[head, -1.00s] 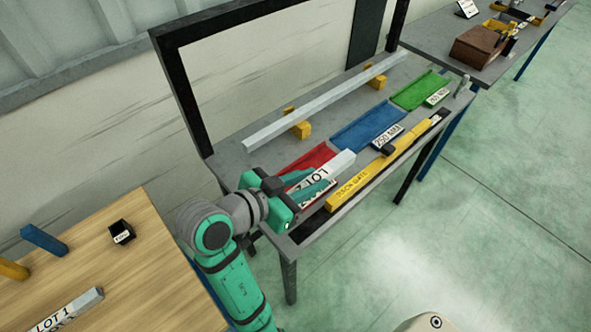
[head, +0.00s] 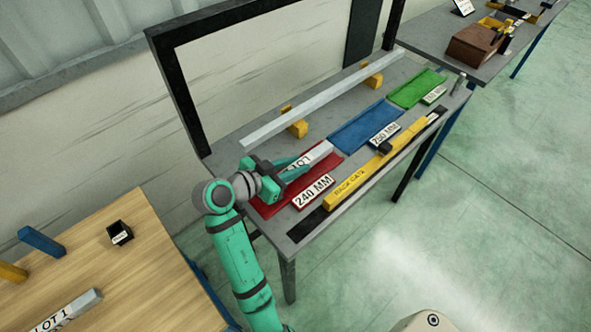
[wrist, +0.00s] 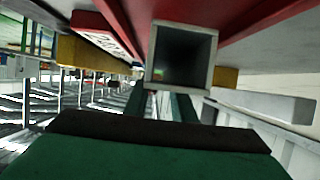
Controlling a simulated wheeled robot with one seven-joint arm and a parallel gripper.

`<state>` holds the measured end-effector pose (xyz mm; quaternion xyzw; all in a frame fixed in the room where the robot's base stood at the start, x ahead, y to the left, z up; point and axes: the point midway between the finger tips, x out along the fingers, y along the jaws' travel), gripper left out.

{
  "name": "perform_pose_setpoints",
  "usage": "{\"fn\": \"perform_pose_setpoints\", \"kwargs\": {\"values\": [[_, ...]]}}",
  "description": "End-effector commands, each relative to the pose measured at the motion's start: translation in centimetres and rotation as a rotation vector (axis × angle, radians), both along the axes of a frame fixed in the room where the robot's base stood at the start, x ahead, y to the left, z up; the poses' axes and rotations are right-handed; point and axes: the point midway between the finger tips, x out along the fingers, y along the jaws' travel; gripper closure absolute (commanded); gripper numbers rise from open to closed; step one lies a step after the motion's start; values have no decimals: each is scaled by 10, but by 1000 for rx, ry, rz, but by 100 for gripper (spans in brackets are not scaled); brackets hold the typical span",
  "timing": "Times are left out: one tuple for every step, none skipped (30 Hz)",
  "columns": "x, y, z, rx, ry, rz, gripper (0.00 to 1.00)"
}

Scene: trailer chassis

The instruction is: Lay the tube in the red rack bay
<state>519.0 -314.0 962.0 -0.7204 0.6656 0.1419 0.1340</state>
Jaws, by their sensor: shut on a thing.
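My gripper (head: 296,166) is shut on a grey square tube (head: 321,150) with a LOT label, over the red rack bay (head: 267,208). In the wrist view the tube's hollow open end (wrist: 182,58) faces the camera, close to the bay's red surface (wrist: 262,22). The tube lies roughly along the bay's length. I cannot tell whether it touches the bay floor. The bay's 240 MM label (head: 312,192) is at its front edge. My gripper and arm hide part of the bay.
The blue bay (head: 358,128) and green bay (head: 416,88) lie to the right. A long pale bar (head: 325,98) rests on yellow blocks behind. A yellow gauge (head: 360,182) with a black slider lies along the front. A wooden table (head: 130,255) holds another LOT 1 tube (head: 72,309).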

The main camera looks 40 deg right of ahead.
Motion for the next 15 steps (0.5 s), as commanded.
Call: {"fn": "perform_pose_setpoints", "kwargs": {"values": [[-1, 0, -8, 0, 4, 0, 100], [-1, 0, -12, 0, 4, 0, 100], [-1, 0, -17, 0, 3, 0, 100], [-1, 0, -19, -1, 3, 0, 100], [-1, 0, -20, -1, 2, 1, 100], [-1, 0, -21, -1, 1, 0, 100], [-1, 0, -21, -1, 0, 0, 100], [-1, 0, -21, -1, 0, 1, 100], [-1, 0, -21, -1, 0, 1, 100], [-1, 0, -21, -1, 0, 0, 100], [-1, 0, -21, -1, 0, 0, 100], [-1, 0, -21, -1, 0, 0, 100], [-1, 0, -21, -1, 0, 0, 100], [-1, 0, -22, -1, 1, 0, 100], [-1, 0, -23, -1, 1, 0, 100]]}}
